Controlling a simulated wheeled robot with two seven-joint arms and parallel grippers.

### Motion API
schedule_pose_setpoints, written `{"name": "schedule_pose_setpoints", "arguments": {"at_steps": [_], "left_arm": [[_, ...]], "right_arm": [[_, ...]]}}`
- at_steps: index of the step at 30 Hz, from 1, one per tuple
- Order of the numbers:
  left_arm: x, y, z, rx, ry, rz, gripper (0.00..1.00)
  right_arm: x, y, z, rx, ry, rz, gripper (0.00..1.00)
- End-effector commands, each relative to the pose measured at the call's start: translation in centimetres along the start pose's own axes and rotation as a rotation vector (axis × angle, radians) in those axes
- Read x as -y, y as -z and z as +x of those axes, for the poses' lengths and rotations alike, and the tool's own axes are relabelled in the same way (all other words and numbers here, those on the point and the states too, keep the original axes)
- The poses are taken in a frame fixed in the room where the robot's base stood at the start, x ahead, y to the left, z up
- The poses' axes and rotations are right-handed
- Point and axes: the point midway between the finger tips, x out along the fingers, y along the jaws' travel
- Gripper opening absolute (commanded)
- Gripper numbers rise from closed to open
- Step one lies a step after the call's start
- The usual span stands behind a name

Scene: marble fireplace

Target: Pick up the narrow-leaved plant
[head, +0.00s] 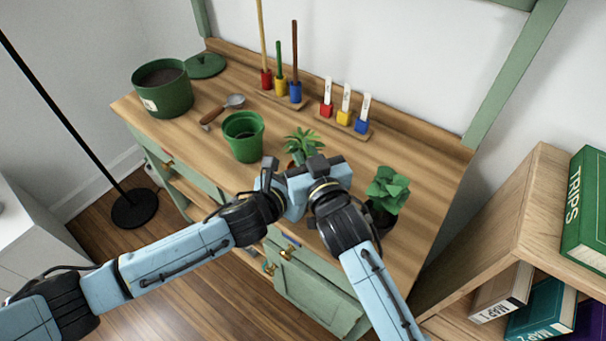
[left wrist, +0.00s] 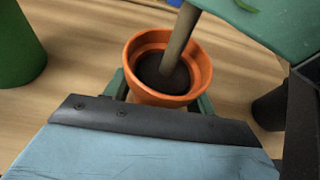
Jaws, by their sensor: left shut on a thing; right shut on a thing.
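The narrow-leaved plant (head: 303,143) has thin green leaves and stands near the middle of the bench, just beyond my two grippers. In the left wrist view its orange pot (left wrist: 136,92) holds dark soil, and a brown stem (left wrist: 180,38) rises from it. My left gripper (head: 270,165) is shut on the pot, with green fingers on both sides of it. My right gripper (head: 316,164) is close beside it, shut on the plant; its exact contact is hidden. I cannot tell whether the pot touches the bench.
A green pot (head: 243,150) stands just left of the plant. A broad-leaved plant (head: 387,190) in a dark pot stands close on the right.

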Motion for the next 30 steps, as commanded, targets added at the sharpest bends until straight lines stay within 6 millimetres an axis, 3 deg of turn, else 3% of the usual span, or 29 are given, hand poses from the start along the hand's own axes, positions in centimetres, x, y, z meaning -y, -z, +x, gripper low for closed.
{"name": "schedule_pose_setpoints", "arguments": {"at_steps": [7, 19, 30], "left_arm": [[0.0, 0.1, 0.0, -0.001, 0.0, 0.0, 0.33], [0.0, 0.1, 0.0, -0.001, 0.0, 0.0, 0.33], [0.0, 0.1, 0.0, -0.001, 0.0, 0.0, 0.33]], "right_arm": [[0.0, 1.5, 0.0, -0.005, 0.0, -0.001, 0.0], [0.0, 8.9, -0.4, -0.005, 0.0, 0.0, 0.0], [0.0, 10.1, -0.5, -0.001, 0.001, 0.0, 0.0]]}}
